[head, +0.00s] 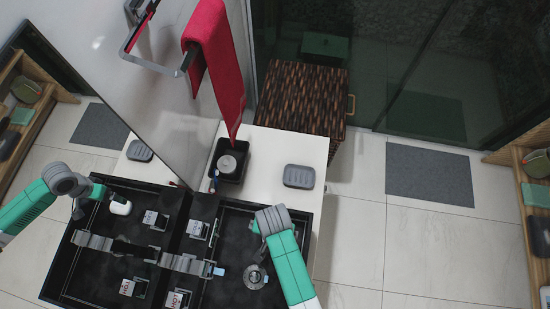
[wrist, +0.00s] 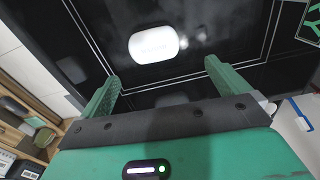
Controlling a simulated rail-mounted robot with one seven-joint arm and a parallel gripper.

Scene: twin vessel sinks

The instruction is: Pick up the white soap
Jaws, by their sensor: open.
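The white soap (wrist: 153,44) is a rounded oblong bar in the black basin (wrist: 185,78), in the wrist view. It lies ahead of my gripper (wrist: 162,72), beyond the two green fingertips and roughly centred between them. The fingers are spread apart with nothing between them and do not touch the soap. In the head view my arm covers the right basin's upper part, so the soap is hidden there directly. A white oblong (head: 120,207) beside the arm's image at left appears to be its mirror reflection.
A grey soap dish (head: 298,176) and a black tray with a round container (head: 228,164) stand on the white counter (head: 270,150). A red towel (head: 218,65) hangs above the tray. A metal faucet (head: 190,265) juts over the basins. Grey mat (head: 429,175) lies on open floor.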

